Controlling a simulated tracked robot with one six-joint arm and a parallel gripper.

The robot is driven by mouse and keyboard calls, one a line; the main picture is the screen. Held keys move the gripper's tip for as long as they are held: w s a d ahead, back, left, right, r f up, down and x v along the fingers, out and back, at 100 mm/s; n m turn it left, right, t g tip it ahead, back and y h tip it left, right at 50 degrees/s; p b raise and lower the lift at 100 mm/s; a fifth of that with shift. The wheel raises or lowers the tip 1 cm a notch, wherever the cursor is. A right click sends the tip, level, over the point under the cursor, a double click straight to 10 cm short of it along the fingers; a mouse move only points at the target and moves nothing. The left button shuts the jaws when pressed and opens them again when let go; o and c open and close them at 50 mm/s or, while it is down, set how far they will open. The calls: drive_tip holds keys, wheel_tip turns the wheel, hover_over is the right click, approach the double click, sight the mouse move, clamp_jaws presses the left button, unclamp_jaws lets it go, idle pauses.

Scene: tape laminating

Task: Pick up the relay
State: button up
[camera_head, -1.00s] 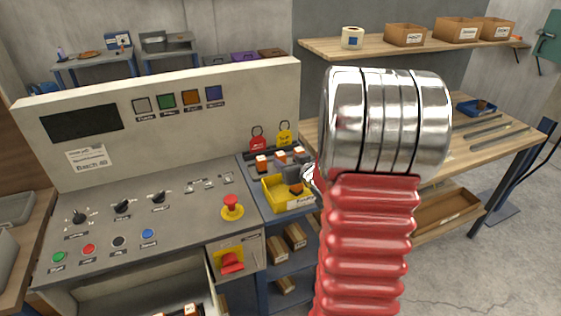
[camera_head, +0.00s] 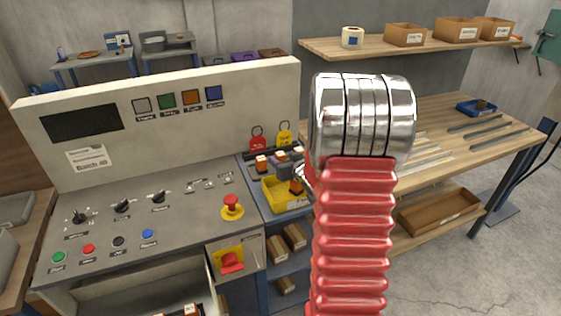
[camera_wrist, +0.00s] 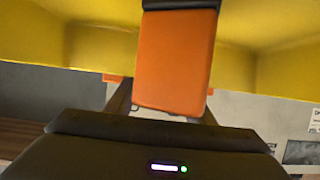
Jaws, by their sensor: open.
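The relay, an orange block with a dark end (camera_wrist: 175,60), fills the middle of the wrist view inside the yellow bin (camera_wrist: 95,45). In the head view the orange relay (camera_head: 297,186) shows at the right side of the yellow bin (camera_head: 283,206). My gripper (camera_wrist: 162,93) is open, its dark fingers on either side of the relay's near end. Whether the fingers touch it I cannot tell. In the head view my arm hides most of my gripper.
Other orange-and-white relays (camera_head: 262,163) stand on the panel behind the bin. A red tag (camera_head: 258,144) and a yellow tag (camera_head: 284,138) hang there. The control console (camera_head: 150,205) with a red emergency button (camera_head: 232,205) is to the left. A wooden workbench (camera_head: 450,150) lies right.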

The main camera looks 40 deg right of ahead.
idle(0.6)
drive_tip(key=c, duration=1.1)
drive_tip(key=shift+w, duration=0.1)
drive_tip(key=shift+c, duration=0.2)
wheel_tip(320, 180, up, 10)
idle(0.5)
